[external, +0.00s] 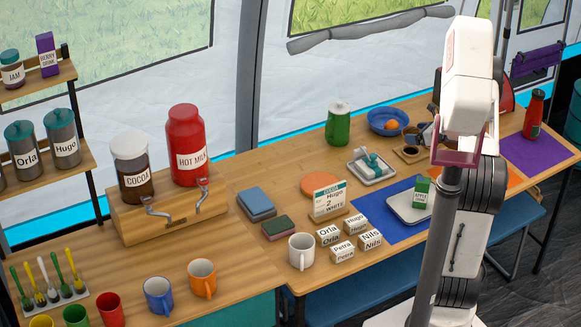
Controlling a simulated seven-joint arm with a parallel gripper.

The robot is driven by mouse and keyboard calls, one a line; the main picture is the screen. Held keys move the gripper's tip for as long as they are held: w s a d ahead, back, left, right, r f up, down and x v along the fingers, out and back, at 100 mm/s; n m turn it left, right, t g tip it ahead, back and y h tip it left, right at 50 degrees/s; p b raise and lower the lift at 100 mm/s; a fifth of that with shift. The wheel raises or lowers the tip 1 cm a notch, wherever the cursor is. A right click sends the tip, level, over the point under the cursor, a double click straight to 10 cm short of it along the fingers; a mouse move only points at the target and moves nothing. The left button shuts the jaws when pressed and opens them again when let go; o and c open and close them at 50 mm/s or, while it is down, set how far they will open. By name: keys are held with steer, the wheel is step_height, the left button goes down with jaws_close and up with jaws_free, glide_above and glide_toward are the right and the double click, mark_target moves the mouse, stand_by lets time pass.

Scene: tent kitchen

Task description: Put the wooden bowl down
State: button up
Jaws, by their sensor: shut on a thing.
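The small brown wooden bowl (412,134) shows just left of my arm, at the far part of the table. My gripper (425,131) is mostly hidden behind my white arm; only a small part shows at the bowl's right side. It is shut on the bowl. A small square wooden board with a dark centre (409,153) lies just in front of and below the bowl in the picture. I cannot tell how far the bowl is above the table.
A blue bowl with an orange fruit (388,121) stands close behind the wooden bowl. A green jar (338,124) and a tray with a teal-handled tool (371,167) stand to the left. A blue mat with a grey tray (405,206) lies in front. A red bottle (534,113) stands right.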

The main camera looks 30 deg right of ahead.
steer(key=shift+f, duration=0.1)
steer(key=shift+f, duration=1.65)
steer(key=shift+f, duration=0.3)
steer(key=o, duration=0.7)
steer(key=shift+c, duration=0.2)
steer(key=shift+s+r, duration=0.15)
steer(key=shift+r, duration=0.2)
steer(key=v, duration=1.1)
steer(key=shift+s+r, duration=0.25)
steer(key=shift+s, duration=0.05)
steer(key=shift+d, duration=0.1)
steer(key=shift+r, duration=0.1)
